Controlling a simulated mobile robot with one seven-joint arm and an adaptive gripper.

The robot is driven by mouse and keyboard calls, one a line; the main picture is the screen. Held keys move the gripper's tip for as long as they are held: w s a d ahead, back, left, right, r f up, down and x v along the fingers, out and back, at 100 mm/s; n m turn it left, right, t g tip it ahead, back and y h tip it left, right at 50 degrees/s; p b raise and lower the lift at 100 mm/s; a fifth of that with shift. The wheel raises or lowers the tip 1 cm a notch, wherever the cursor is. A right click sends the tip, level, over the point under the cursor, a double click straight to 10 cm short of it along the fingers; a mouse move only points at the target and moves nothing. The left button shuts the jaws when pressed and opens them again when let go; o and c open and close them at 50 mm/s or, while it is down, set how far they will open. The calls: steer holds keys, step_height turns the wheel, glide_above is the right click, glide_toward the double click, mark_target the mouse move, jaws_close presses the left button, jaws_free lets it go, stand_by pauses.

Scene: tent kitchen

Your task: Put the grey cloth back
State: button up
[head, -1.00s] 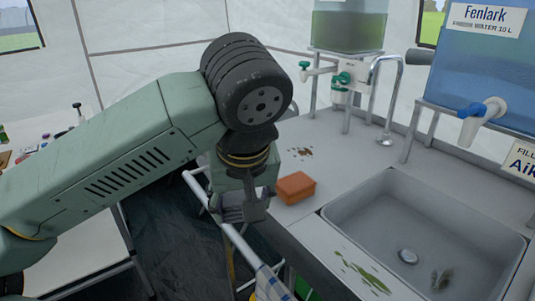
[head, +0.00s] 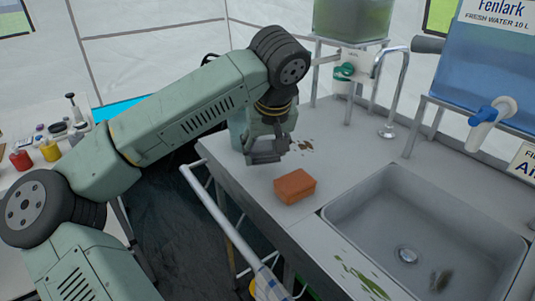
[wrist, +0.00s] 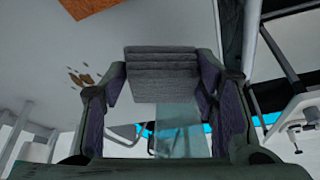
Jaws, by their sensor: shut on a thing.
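My gripper (head: 266,150) is over the back left of the counter. It is shut on a grey, ribbed, folded thing that looks like the grey cloth. In the wrist view the cloth (wrist: 162,73) spans the gap between the two fingers of my gripper (wrist: 163,85). In the head view the cloth is dark and hard to tell from the fingers. I cannot tell whether it touches the counter (head: 240,175). A rail (head: 222,215) runs along the counter's left side, with a blue-striped white cloth (head: 269,283) hanging on it.
An orange sponge (head: 294,186) lies right of my gripper, before the sink (head: 345,215). A brown stain (head: 305,145) and a green stain (head: 360,275) mark the counter. A pale teal, see-through thing (head: 238,133) stands close behind my gripper. The tap (head: 390,95) is at the back.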

mark_target(267, 159)
steer(key=shift+w+d, duration=0.1)
steer(key=shift+w, duration=0.25)
steer(key=x, duration=0.1)
steer(key=p+x, duration=0.1)
steer(key=x, duration=0.1)
steer(key=shift+s+d+f, duration=0.1)
steer(key=shift+s+d, duration=0.05)
steer(key=shift+d, duration=0.1)
steer(key=shift+f, duration=0.35)
steer(key=shift+f, duration=0.3)
steer(key=o, duration=1)
steer(key=shift+r, duration=0.15)
